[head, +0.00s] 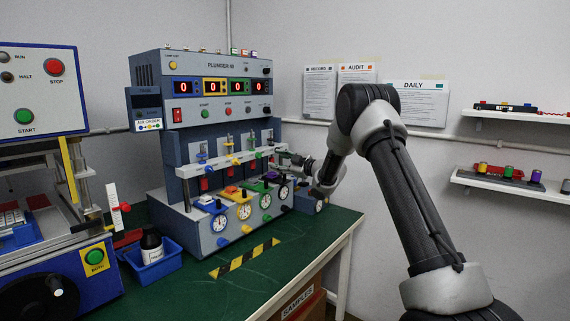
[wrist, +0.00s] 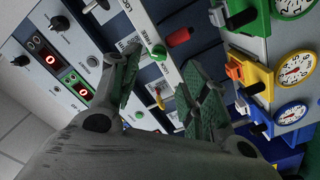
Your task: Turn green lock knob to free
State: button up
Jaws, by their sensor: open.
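The green lock knob (wrist: 159,51) shows in the wrist view on a white panel strip, with partly readable lettering beside it. It appears between the two fingertips of my gripper (wrist: 163,68). I cannot tell how far the fingertips are from it in depth. My gripper is open and holds nothing. In the head view my gripper (head: 279,155) reaches from the right to the upper row of the grey-blue tester (head: 180,140), at its green station. The knob is small there, and its pointing direction is not clear.
A yellow knob (wrist: 160,100) and a red part (wrist: 179,37) lie close to the green knob. Yellow and green fixtures with dials (wrist: 294,68) stand beside the fingers. A blue tray (head: 156,264) with a bottle sits on the green table (head: 300,248). The table front is mostly clear.

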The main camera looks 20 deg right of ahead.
jog(key=shift+v, duration=1.75)
